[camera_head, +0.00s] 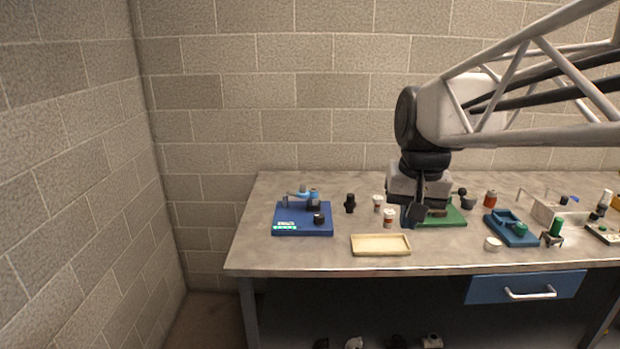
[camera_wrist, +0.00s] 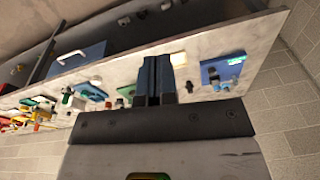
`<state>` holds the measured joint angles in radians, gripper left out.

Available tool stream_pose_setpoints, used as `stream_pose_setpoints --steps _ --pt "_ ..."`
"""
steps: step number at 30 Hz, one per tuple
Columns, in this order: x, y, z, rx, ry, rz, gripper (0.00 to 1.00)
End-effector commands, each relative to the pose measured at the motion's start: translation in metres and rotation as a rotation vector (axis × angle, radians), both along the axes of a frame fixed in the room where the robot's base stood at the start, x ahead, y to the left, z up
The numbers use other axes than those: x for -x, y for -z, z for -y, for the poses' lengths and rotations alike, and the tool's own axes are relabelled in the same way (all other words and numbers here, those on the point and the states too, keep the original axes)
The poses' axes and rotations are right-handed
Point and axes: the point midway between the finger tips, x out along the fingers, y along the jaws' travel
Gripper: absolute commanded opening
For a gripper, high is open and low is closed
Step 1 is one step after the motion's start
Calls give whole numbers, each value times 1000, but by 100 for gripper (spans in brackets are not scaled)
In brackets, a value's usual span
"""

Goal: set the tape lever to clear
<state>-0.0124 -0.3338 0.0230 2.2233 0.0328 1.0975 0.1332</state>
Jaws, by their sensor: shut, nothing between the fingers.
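A blue device (camera_head: 302,219) stands at the left end of the workbench, with a light blue lever-like part and a dark knob on top and a small lit green display at its front left corner. It also shows in the wrist view (camera_wrist: 234,69), to the right of my fingers. I cannot read which part is the tape lever or how it is set. My gripper (camera_head: 415,214) is over the middle of the bench, well to the right of the blue device. In the wrist view my gripper (camera_wrist: 155,80) has its dark fingers together with nothing between them.
A shallow cream tray (camera_head: 380,252) lies at the front edge. Small white jars (camera_head: 389,218) and a black part (camera_head: 350,203) stand between the blue device and my gripper. A green board (camera_head: 455,216) and a blue fixture (camera_head: 512,230) are to the right. The wall is close behind.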

Motion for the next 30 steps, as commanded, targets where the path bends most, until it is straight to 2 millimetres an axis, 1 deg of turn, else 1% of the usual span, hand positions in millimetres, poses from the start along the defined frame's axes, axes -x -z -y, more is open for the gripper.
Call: stream_pose_setpoints --steps 1,13,22,30 --pt "-10 -4 -1 -3 4 -7 0" --pt "-83 -31 -10 -25 47 -50 0" --pt "-138 -46 -17 -41 78 -83 0" --pt "-187 -55 -25 -54 105 -115 0"
